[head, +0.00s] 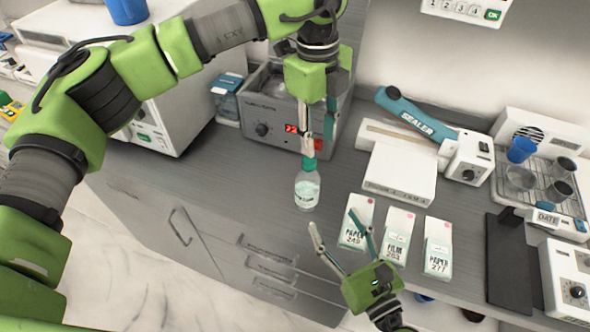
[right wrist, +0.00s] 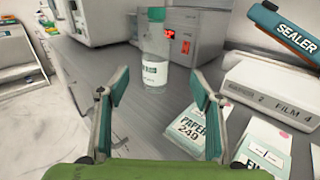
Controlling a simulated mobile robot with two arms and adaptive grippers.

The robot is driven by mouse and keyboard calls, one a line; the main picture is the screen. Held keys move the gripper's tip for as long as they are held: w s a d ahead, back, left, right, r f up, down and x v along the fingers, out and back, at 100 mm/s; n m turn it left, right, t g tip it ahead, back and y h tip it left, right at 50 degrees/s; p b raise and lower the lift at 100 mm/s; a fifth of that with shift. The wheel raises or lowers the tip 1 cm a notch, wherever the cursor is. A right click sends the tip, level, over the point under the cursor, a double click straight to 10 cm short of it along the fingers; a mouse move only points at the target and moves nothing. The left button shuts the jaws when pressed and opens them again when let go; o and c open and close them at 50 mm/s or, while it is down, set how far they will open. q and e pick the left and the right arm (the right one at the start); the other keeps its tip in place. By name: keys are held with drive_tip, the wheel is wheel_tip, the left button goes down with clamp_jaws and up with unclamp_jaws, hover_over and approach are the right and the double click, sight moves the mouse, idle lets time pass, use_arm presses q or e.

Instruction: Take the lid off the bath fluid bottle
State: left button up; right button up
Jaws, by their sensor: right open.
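The bath fluid bottle (head: 307,190), clear with a pale label, stands upright near the counter's front edge. Its green lid (head: 309,164) is on top. The bottle also shows in the right wrist view (right wrist: 155,65), ahead of the fingers. My left gripper (head: 319,146) points down just above the lid. Its fingers look apart, with nothing seen between them; whether one touches the lid is unclear. My right gripper (head: 339,238) is open and empty, in front of the bottle and a little right of it.
A bath with a red display (head: 268,125) stands behind the bottle. Pouches labelled PAPER 249 (head: 357,222), FILM (head: 396,236) and PAPER 277 (head: 438,248) lie to the right. The sealer (head: 400,180) is behind them. Bare counter (head: 215,185) lies left of the bottle.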

sight(313, 191)
use_arm(q)
drive_tip(key=shift+w+a+r+y, duration=0.4)
drive_tip(key=shift+w+a, duration=0.2)
drive_tip(key=shift+a, duration=0.2)
use_arm(e)
drive_tip(key=shift+w+a+f+n+y, duration=0.1)
drive_tip(key=shift+w+a+n+y, duration=0.05)
drive_tip(key=shift+a+n+y, duration=0.2)
use_arm(q)
drive_tip(key=shift+a+r+n, duration=0.15)
drive_tip(key=shift+a+n, duration=0.05)
drive_tip(key=shift+n, duration=0.1)
drive_tip(key=shift+s+d+r, duration=0.2)
drive_tip(key=shift+s+d, duration=0.1)
drive_tip(key=shift+s, duration=0.15)
use_arm(e)
drive_tip(key=shift+w+a+r, duration=0.2)
drive_tip(key=shift+w, duration=0.2)
use_arm(q)
drive_tip(key=shift+w, duration=0.1)
use_arm(e)
drive_tip(key=x, duration=1.1)
drive_tip(key=shift+w+a+f, duration=0.15)
use_arm(q)
drive_tip(key=shift+w+a+f, duration=0.1)
use_arm(e)
drive_tip(key=shift+w+a+f, duration=0.1)
drive_tip(key=shift+w+a, duration=0.1)
drive_tip(key=shift+w, duration=0.15)
drive_tip(key=shift+c, duration=0.4)
